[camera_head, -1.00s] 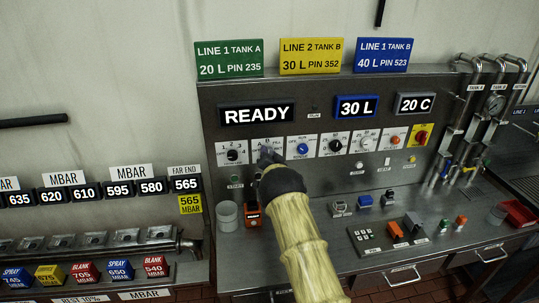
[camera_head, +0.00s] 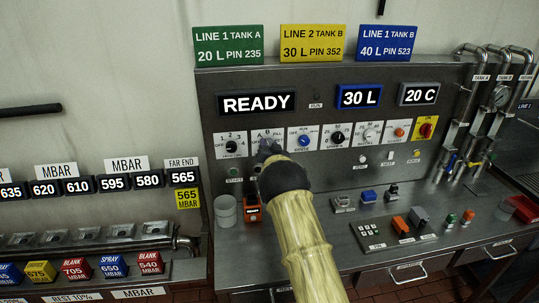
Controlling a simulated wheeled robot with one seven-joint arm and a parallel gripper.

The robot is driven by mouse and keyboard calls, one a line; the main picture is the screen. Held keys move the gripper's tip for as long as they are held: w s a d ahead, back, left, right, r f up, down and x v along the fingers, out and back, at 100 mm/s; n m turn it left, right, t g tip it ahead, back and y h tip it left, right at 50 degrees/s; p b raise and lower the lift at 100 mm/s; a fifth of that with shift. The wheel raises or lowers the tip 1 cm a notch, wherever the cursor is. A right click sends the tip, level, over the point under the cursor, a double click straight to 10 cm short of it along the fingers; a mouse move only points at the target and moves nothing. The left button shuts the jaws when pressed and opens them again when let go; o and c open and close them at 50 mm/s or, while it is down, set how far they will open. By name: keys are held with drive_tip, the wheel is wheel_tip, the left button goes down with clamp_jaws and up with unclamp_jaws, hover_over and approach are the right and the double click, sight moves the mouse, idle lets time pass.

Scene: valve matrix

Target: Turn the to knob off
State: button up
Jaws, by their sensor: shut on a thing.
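The knob plate with A, B and OFF marks (camera_head: 265,133) is second from the left in the row of white plates on the steel panel. My gripper (camera_head: 267,148) is at this plate, shut on its knob. The knob itself is hidden behind the gripper, so its pointing direction cannot be told. My pale yellow arm with a dark wrist reaches up to it from below and covers the area under the plate.
A black knob on the 1-2-3-4 plate (camera_head: 231,147) sits close on the left, and a blue knob (camera_head: 303,141) close on the right. Below are a grey cup (camera_head: 226,211) and an orange-black device (camera_head: 252,208). The display (camera_head: 257,103) reads READY.

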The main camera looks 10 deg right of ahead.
drive_tip(key=shift+a+n+b, duration=0.15)
drive_tip(key=shift+n+b, duration=7.05)
drive_tip(key=shift+b, duration=2.05)
drive_tip(key=o, duration=1)
drive_tip(key=shift+s, duration=0.15)
